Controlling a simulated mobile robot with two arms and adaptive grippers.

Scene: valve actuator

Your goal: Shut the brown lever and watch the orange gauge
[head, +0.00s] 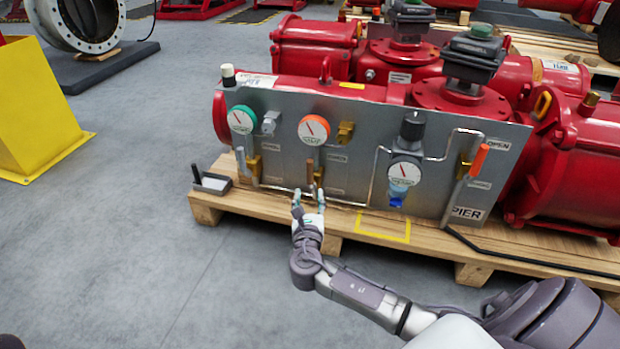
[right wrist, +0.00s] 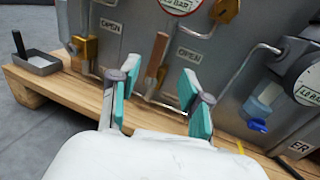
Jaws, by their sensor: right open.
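The brown lever (head: 310,168) stands nearly upright on a small brass valve low on the grey panel; it also shows in the right wrist view (right wrist: 157,52), close to an OPEN label. The orange gauge (head: 313,130) is above it; only its lower edge shows in the right wrist view (right wrist: 181,5). Its dial faces out, but the reading is too small to tell. My right gripper (head: 309,197) is open and empty in front of and below the lever. In the right wrist view its teal-padded fingers (right wrist: 158,97) are spread, with the lever beyond the gap. My left gripper is not in view.
A green gauge (head: 241,120) is at left, a white-faced gauge (head: 404,173) and an orange lever (head: 478,160) at right. Thin pipes run along the panel (head: 350,117). A small grey tray (head: 214,183) sits on the wooden pallet (head: 265,204). Floor in front is clear.

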